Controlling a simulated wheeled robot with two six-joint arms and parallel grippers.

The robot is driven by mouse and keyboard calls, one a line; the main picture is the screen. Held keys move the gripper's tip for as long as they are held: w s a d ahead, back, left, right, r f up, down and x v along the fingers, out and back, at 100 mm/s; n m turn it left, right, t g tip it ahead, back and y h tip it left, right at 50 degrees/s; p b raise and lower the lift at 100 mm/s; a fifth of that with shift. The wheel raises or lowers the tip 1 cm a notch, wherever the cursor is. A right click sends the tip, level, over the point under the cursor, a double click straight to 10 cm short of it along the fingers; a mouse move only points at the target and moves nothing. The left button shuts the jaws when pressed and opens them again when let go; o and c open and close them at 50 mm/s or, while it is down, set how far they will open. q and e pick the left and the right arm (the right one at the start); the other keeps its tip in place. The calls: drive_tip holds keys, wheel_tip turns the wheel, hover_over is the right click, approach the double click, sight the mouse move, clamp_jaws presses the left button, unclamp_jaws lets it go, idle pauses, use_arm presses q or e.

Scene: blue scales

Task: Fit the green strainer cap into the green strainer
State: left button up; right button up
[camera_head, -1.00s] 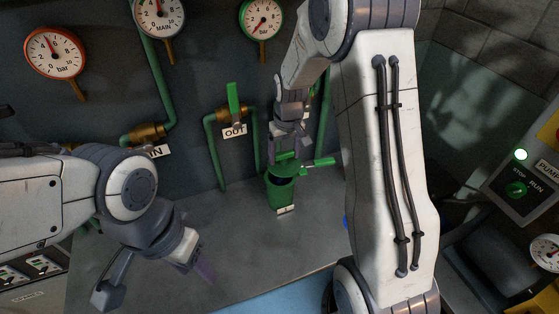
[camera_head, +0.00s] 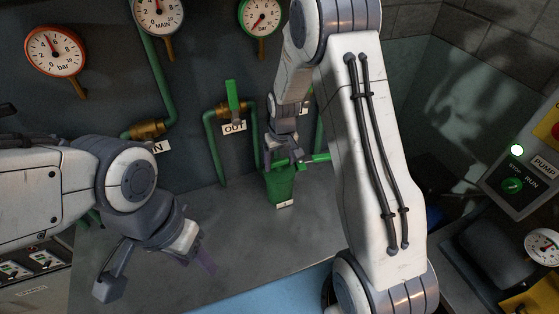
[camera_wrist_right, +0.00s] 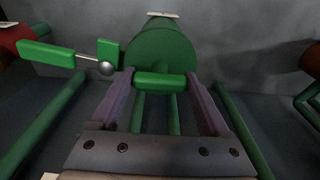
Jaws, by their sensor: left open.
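The green strainer (camera_head: 280,187) stands upright on the grey bench, with a white label (camera_head: 283,204) at its foot. The green strainer cap (camera_wrist_right: 160,48) is a round disc with a bar handle (camera_wrist_right: 165,80). In the head view my right gripper (camera_head: 284,158) is directly above the strainer, with the cap at its mouth. In the right wrist view the fingers (camera_wrist_right: 160,100) are either side of the bar handle, shut on it. I cannot tell whether the cap is fully seated. My left gripper (camera_head: 155,275) is open and empty at the left front of the bench.
A green lever (camera_head: 318,158) sticks out right beside the strainer; it also shows in the wrist view (camera_wrist_right: 45,52). Green pipes and the OUT valve (camera_head: 232,108) stand behind. The bench (camera_head: 240,240) in front is clear. A pump box (camera_head: 520,175) is at the right.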

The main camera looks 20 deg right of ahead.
sight(282, 173)
drive_tip(key=shift+o, duration=0.6)
drive_tip(key=shift+r, duration=0.5)
wheel_tip(282, 173, up, 11)
drive_tip(key=s+b, duration=0.1)
drive_tip(key=s, duration=0.1)
drive_tip(key=s+a+r+n, duration=0.3)
drive_tip(key=s+a+r, duration=0.1)
drive_tip(key=s+a, duration=0.7)
drive_tip(key=s+a+n, duration=0.2)
drive_tip(key=s, duration=0.6)
drive_tip(key=s+a+n+g+y, duration=0.1)
drive_tip(key=s+a, duration=0.1)
drive_tip(key=s, duration=0.6)
drive_tip(key=shift+s+a+f+n, duration=0.2)
drive_tip(key=shift+a+f+n, duration=0.15)
drive_tip(key=shift+f+n, duration=0.05)
